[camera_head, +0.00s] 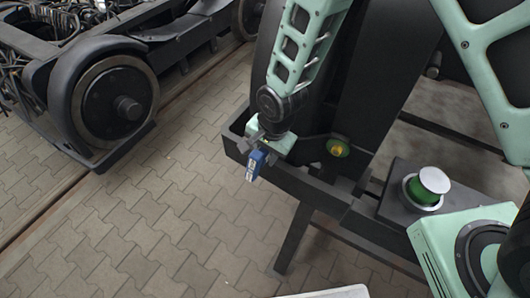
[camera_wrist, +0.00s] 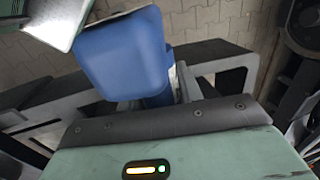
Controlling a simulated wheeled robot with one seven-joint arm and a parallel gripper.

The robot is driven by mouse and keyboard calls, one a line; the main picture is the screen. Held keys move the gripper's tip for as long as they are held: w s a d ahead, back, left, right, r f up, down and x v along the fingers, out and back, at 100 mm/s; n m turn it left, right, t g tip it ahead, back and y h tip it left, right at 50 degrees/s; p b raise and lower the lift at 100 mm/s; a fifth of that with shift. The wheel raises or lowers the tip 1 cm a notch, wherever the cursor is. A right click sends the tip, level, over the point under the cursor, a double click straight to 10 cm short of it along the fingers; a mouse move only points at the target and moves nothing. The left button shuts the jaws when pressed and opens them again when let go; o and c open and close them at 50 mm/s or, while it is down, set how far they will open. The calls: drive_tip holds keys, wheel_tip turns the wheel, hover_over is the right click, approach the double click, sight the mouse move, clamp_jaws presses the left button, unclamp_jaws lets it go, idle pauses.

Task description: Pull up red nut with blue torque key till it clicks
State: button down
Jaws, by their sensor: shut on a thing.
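The blue torque key (camera_head: 256,165) is held at the end of my arm, above the dark frame on the near side. My gripper (camera_head: 262,152) is shut on it. In the wrist view the blue key (camera_wrist: 125,55) fills the upper middle as a thick blue block, with a narrower blue part passing between the grey fingers of my gripper (camera_wrist: 155,90). The key's working end is hidden in both views. I cannot make out a red nut in either view.
A dark bogie frame (camera_head: 318,192) runs beneath and right of my gripper. A round yellow-green part (camera_head: 338,148) sits right of the gripper. A green cylinder with a silver top (camera_head: 427,185) stands farther right. Another bogie wheel (camera_head: 115,103) is at left; paved floor (camera_head: 150,220) is clear.

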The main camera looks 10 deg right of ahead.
sight(250, 169)
drive_tip(key=shift+w+a+t+y+b, duration=0.15)
drive_tip(key=shift+t+y+b, duration=1.2)
drive_tip(key=shift+b, duration=1.4)
drive_tip(key=shift+r, duration=0.15)
drive_tip(key=shift+s+a, duration=0.95)
drive_tip(key=shift+s, duration=0.25)
drive_tip(key=shift+s+a, duration=0.9)
drive_tip(key=shift+s, duration=0.3)
